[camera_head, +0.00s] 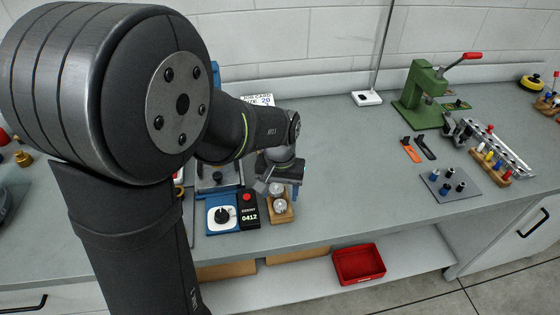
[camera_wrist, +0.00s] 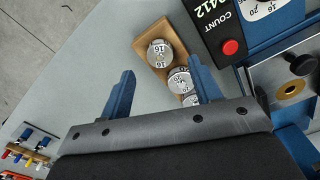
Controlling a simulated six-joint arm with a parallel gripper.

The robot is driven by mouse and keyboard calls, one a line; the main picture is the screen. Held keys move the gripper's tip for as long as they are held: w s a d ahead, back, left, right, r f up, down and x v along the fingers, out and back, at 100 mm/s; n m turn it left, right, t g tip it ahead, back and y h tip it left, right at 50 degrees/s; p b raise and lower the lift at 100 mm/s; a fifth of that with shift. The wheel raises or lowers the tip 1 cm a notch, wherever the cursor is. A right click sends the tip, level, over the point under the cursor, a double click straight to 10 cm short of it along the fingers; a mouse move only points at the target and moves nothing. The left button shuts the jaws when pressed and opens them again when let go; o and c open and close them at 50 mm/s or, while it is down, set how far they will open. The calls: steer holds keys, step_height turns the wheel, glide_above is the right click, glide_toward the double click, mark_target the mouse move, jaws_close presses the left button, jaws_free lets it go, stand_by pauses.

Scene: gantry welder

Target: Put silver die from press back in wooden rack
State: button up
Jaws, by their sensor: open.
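The wooden rack (camera_head: 287,217) stands on the bench to the right of the black counter box. In the wrist view the rack (camera_wrist: 147,36) carries round silver dies, with a die marked 16 (camera_wrist: 160,53) and another die (camera_wrist: 180,80) behind it. A third silver die (camera_wrist: 190,100) is partly hidden by a finger, and I cannot tell how it is seated. The blue press (camera_head: 218,178) is partly hidden behind my arm. A brass ring (camera_wrist: 290,88) shows on the press side. My gripper (camera_wrist: 162,66) is open above the rack, with nothing visibly held.
The black counter box (camera_head: 249,210) and a blue dial unit (camera_head: 222,214) stand close left of the rack. A green press (camera_head: 422,97), a pin plate (camera_head: 447,188) and a red bin (camera_head: 358,264) are farther right.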

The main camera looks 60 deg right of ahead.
mark_target(280, 203)
step_height(280, 203, up, 13)
steer(key=shift+r, duration=0.15)
stand_by(0.4)
step_height(280, 203, down, 18)
steer(key=shift+r, duration=0.4)
steer(key=shift+r, duration=0.1)
